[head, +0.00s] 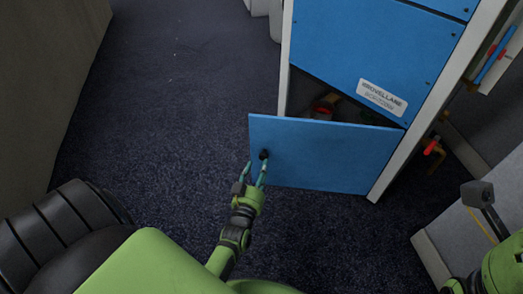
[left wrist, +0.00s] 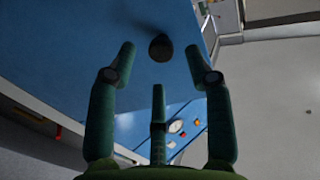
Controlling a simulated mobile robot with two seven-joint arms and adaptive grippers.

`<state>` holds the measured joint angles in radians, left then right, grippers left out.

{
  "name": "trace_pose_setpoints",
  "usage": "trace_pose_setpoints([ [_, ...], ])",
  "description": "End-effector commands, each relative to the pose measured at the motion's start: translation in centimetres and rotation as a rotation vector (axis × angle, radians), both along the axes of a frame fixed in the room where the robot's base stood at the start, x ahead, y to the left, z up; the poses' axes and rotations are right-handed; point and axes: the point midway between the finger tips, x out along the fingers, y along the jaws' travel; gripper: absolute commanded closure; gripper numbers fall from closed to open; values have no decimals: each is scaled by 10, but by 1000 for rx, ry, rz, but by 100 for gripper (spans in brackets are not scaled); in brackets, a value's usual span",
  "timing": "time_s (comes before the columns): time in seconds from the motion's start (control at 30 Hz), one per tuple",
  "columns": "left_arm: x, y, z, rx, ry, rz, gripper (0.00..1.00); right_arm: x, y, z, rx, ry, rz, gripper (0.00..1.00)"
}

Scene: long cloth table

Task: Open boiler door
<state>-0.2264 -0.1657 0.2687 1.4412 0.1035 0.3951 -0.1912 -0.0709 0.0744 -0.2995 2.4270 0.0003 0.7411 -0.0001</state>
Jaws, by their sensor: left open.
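The boiler is a tall cabinet with blue panels (head: 375,45) in a pale frame. Its lower blue door (head: 320,155) stands ajar, swung out on its right side, with a dark gap above it. The door's black round knob (head: 264,154) is near its left edge. My left gripper (head: 256,170) is at the knob with its fingers open. In the left wrist view the knob (left wrist: 160,47) sits between and just beyond the fingertips of the left gripper (left wrist: 160,62). Whether a finger touches it I cannot tell. My right gripper is not clearly seen; part of that arm shows at the lower right.
Dark carpet (head: 170,90) is clear to the left of the door. A beige wall or panel (head: 50,70) stands at the far left. Pipes with a red valve handle (head: 432,147) are to the right of the cabinet. A pale box-like surface (head: 470,240) is at the lower right.

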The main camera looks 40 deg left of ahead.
Motion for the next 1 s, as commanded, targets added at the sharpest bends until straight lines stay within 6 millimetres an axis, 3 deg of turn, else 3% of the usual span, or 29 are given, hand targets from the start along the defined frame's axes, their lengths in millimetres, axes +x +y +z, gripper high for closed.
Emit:
trace_pose_setpoints([
  [0.2, -28, -10, 0, -1, 1, 0, 48, 0, 0, 0, 1, 1, 0, 60],
  [0.53, -33, -12, 0, -1, 1, 0, 48, 0, 0, 0, 0, 2, 1, 60],
  [0.57, -33, -12, 0, -1, 1, 0, 56, 0, 0, 0, 0, 2, 1, 60],
  [0.67, -30, -14, 11, 6, -18, -10, 96, 1, 1, 1, -2, 9, 0, 60],
  [0.77, -20, -22, 50, 33, -88, -50, 100, 3, 3, 4, -12, 36, 1, 60],
  [0.87, -8, -43, 121, 75, -216, -127, 100, 7, 7, 8, -32, 89, 2, 60],
  [0.9, -6, -55, 153, 90, -278, -165, 100, 9, 10, 8, -41, 112, 1, 60],
  [1.0, -9, -85, 223, 114, -413, -252, 100, 12, 14, 8, -64, 169, 2, 60],
])
